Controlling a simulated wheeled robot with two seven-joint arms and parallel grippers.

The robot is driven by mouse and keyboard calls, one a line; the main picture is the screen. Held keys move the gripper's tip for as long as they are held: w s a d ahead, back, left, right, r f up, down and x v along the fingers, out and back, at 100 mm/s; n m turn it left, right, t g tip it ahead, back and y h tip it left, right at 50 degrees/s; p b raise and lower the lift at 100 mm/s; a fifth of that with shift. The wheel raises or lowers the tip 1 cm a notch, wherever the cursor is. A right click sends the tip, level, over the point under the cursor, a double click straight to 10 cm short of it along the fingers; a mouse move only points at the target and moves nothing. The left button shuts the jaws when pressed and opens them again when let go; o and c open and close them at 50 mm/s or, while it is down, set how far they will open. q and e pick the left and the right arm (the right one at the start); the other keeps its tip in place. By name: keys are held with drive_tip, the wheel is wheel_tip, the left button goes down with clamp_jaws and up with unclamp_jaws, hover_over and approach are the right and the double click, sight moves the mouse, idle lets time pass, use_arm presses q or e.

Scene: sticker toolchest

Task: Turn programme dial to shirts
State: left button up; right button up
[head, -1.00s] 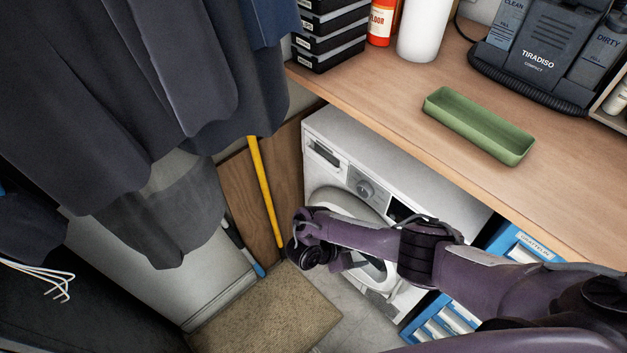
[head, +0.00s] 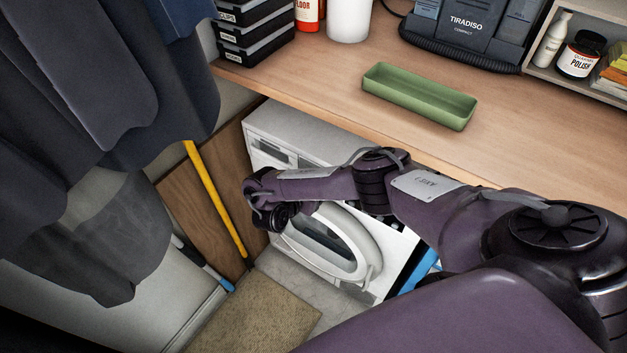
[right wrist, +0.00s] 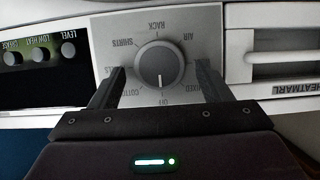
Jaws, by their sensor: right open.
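The programme dial (right wrist: 160,63) is a dark grey round knob on a silver panel, upside down in the right wrist view. Its pale pointer mark is toward OFF at the picture's bottom. The SHIRTS label (right wrist: 124,42) is at the dial's upper left, between RACK and COTTONS. My right gripper (right wrist: 160,68) is open, with one finger on each side of the dial and visible gaps to it. In the head view my right arm hides the dial on the white front-loading machine (head: 300,130). My left gripper is not in view.
A wooden worktop (head: 320,75) overhangs the machine and carries a green tray (head: 418,96). Dark clothes (head: 80,120) hang at left. A yellow pole (head: 215,200) leans beside the machine.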

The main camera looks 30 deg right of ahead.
drive_tip(key=c, duration=1)
drive_tip(key=shift+o, duration=0.2)
